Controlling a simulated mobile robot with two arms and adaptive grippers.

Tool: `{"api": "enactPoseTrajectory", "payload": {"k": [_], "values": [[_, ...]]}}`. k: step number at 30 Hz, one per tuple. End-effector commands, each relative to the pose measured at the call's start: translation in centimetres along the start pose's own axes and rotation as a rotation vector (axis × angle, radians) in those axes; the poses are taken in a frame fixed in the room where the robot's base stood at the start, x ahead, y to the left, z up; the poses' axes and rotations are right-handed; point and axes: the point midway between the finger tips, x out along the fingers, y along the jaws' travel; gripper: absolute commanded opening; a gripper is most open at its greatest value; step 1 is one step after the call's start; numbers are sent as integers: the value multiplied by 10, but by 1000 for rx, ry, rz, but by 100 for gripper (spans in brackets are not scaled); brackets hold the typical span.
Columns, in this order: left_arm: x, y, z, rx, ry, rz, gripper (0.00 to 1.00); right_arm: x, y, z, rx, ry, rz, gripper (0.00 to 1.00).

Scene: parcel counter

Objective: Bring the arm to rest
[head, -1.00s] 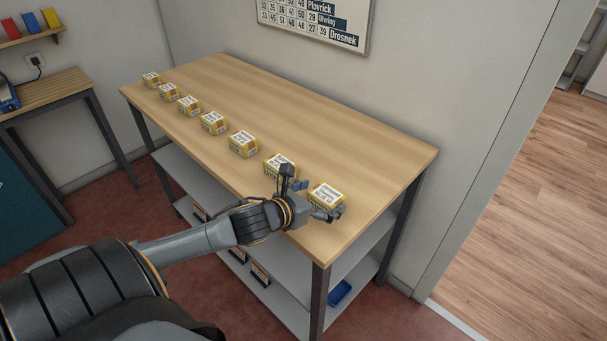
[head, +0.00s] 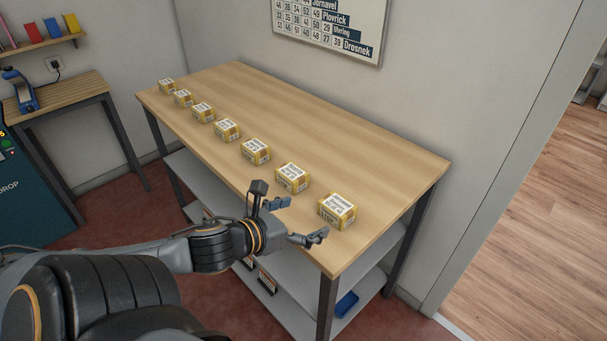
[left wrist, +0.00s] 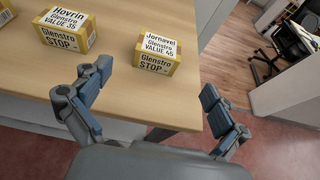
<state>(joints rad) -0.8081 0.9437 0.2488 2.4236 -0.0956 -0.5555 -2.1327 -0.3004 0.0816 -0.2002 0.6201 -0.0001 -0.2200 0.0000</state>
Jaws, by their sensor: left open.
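My left gripper (head: 296,221) is open and empty at the front edge of the wooden table, near its right end. In the left wrist view its two fingers (left wrist: 150,112) stand wide apart with nothing between them. The nearest yellow box (head: 337,210) sits on the table just beyond the fingers, apart from them. It also shows in the left wrist view (left wrist: 156,54), with a white label reading Jornavel. A second yellow box (head: 292,178), labelled Hovrin in the left wrist view (left wrist: 65,27), stands to its left. My right gripper is not in view.
Several more yellow boxes run in a row along the wooden table (head: 330,140) to the far left. Grey shelves lie below the tabletop, with a blue tray (head: 346,304). A side table (head: 62,98) stands left. A doorway opens at the right.

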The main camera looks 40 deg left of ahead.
Motion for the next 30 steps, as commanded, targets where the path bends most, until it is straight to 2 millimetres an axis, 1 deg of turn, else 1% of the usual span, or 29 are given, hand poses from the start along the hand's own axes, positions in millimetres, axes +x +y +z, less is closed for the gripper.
{"api": "enactPoseTrajectory", "payload": {"k": [13,15,17,20,21,23,24,26,27,29,30], "values": [[0,0,-1,-6,2,2,98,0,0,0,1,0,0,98],[0,2,-5,-52,10,17,98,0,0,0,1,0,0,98],[-1,5,-12,-146,26,45,98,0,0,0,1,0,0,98],[-5,11,-35,-431,66,132,98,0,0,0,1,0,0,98],[-8,12,-47,-582,84,181,98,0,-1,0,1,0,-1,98],[-12,11,-68,-829,108,261,98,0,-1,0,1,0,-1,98],[-16,8,-82,-997,121,318,98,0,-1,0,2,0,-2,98],[-21,1,-102,-1241,135,406,98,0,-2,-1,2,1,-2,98],[-25,-6,-115,-1400,141,466,98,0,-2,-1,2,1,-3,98],[-30,-18,-132,-1628,146,558,98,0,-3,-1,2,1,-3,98],[-34,-28,-142,-1770,147,620,98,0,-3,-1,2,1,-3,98]]}}
